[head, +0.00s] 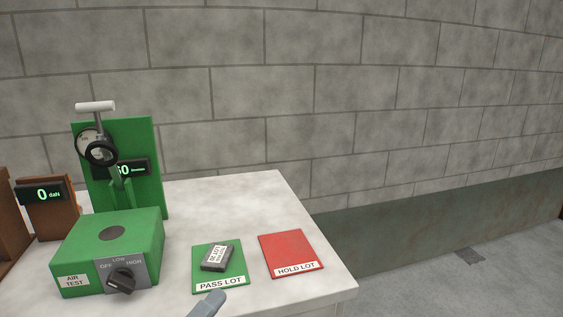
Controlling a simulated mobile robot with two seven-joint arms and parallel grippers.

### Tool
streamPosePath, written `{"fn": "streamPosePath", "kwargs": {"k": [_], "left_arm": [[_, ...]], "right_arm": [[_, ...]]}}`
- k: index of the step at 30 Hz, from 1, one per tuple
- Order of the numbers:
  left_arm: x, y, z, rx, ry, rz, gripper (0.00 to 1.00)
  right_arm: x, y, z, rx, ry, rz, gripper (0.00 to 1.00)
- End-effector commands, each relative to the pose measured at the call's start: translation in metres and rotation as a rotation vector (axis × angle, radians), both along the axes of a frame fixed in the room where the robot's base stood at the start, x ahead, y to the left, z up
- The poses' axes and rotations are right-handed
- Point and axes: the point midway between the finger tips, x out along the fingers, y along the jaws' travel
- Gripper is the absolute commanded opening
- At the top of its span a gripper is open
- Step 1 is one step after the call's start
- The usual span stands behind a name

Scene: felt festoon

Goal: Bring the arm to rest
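Neither of my grippers can be made out in the head view. A grey rounded piece (207,304) pokes in at the bottom edge, just below the green PASS LOT card (234,283). I cannot tell what it belongs to. A dark grey block (216,258) with a white label lies tilted on the PASS LOT card, with nothing holding it. The red HOLD LOT card (290,251) to its right is empty.
A green AIR TEST box (82,248) with a black knob (122,281) stands at the left. Behind it are a green gauge stand (150,190) and a brown display reading 0 (45,196). The white table (265,200) is clear at the back right, near a block wall.

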Motion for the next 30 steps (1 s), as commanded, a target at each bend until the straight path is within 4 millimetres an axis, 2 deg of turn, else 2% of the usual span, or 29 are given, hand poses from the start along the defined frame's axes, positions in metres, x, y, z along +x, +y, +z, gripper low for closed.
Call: {"fn": "streamPosePath", "kwargs": {"k": [1,5,9,13,15,18,30], "left_arm": [[-0.003,0.016,-0.024,-0.102,0.17,0.044,0.88],[-0.021,0.054,-0.093,-0.38,0.577,0.169,0.88],[-0.065,0.086,-0.164,-0.665,0.957,0.326,0.88],[-0.108,0.103,-0.21,-0.867,1.197,0.455,0.88],[-0.126,0.108,-0.224,-0.939,1.276,0.503,0.88],[-0.14,0.112,-0.235,-0.995,1.336,0.544,0.88],[-0.143,0.112,-0.237,-1.006,1.347,0.551,0.88]], "right_arm": [[-0.001,0.0,0.004,-0.002,0.002,0.0,0.51],[-0.002,-0.001,0.007,-0.005,0.007,0.0,0.51],[-0.003,-0.002,0.011,-0.007,0.01,0.0,0.51],[-0.003,-0.002,0.014,-0.009,0.007,0.0,0.51],[-0.003,-0.002,0.015,-0.009,0.006,0.0,0.51],[-0.003,-0.003,0.016,-0.01,0.006,0.0,0.51],[-0.003,-0.003,0.016,-0.01,0.006,0.0,0.51]]}}
